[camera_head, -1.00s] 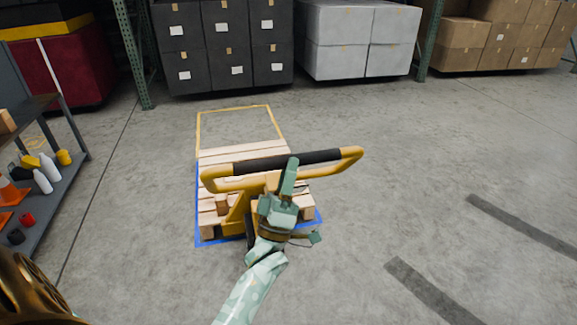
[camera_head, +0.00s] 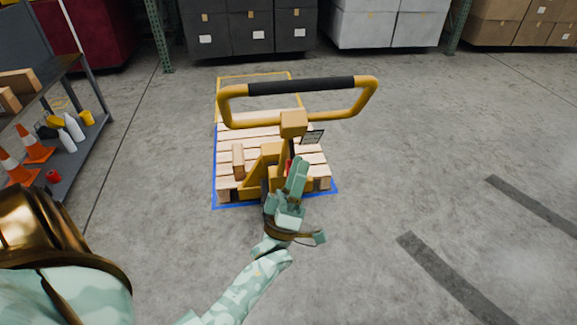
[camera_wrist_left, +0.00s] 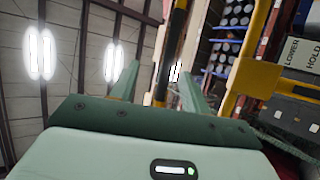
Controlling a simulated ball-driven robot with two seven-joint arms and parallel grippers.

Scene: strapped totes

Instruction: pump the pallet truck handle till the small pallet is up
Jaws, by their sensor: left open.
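The yellow pallet truck handle (camera_head: 367,100) is a wide loop with a black grip bar (camera_head: 300,86) across its top, standing up over the truck. The small pallet (camera_head: 228,174) is pale wooden slats, lying low inside a blue floor outline, with the yellow truck (camera_head: 262,170) at its near end. My left gripper (camera_head: 300,166) is open and empty, below the loop and apart from the black bar. In the left wrist view the black bar (camera_wrist_left: 177,35) lines up between its spread fingers, beyond them. My right gripper is out of view.
A yellow floor outline (camera_head: 218,98) lies behind the pallet. A shelf cart (camera_head: 88,138) with cones and bottles stands at left. Racks with dark boxes (camera_head: 250,35) and pale boxes line the back. The floor at right is clear, with dark stripes (camera_head: 450,275).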

